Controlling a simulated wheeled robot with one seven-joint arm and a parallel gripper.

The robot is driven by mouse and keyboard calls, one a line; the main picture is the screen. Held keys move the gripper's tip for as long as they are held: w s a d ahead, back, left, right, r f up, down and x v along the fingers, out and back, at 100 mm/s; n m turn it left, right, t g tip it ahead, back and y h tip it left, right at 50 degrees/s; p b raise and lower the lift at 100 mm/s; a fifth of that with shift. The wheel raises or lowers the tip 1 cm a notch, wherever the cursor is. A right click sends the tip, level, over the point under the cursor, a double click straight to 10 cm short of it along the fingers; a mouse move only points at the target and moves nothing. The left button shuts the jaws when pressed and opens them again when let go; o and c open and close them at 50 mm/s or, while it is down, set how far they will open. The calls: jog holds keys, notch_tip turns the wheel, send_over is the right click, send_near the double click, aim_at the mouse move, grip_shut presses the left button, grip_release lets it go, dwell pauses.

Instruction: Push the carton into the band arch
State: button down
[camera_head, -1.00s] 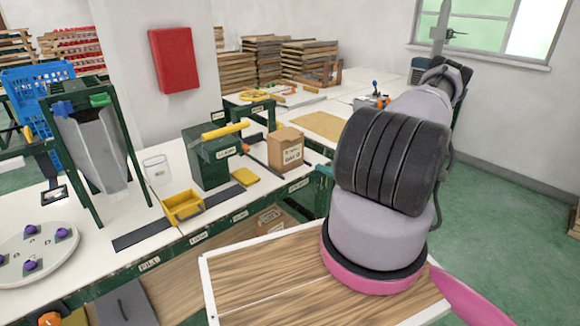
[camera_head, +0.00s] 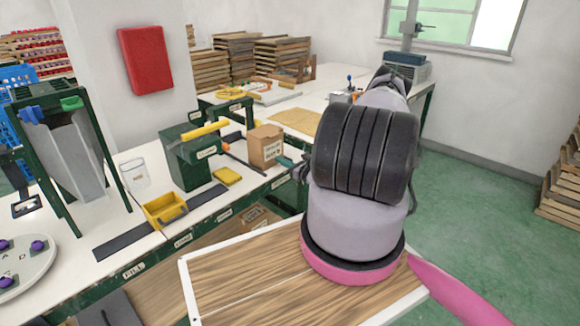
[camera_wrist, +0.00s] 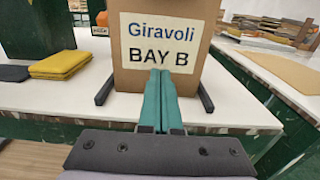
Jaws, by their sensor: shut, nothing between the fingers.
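The carton (camera_head: 266,147) is a brown box standing upright on the white bench, right of a green housing with a yellow bar. In the wrist view its face (camera_wrist: 125,60) carries a label reading "Giravoli BAY B". My gripper (camera_wrist: 160,75) is shut and empty, its teal fingers together in front of the lower middle of that face. The tips look close to or against the carton; I cannot tell if they touch. In the head view the green housing (camera_head: 190,165) stands left of the carton; I cannot tell for certain which part is the band arch.
Dark rails (camera_wrist: 104,90) flank the carton's base. A yellow pad (camera_head: 227,176) and a yellow bin (camera_head: 166,208) lie farther left on the bench. A wood-topped table (camera_head: 240,280) is below my arm. Green floor is open at right.

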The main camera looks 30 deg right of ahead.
jog(key=shift+w+a, duration=0.2)
jog(key=shift+w, duration=0.4)
jog(key=x, duration=1.4)
jog(key=shift+w+a, duration=0.1)
jog(key=shift+w, duration=0.2)
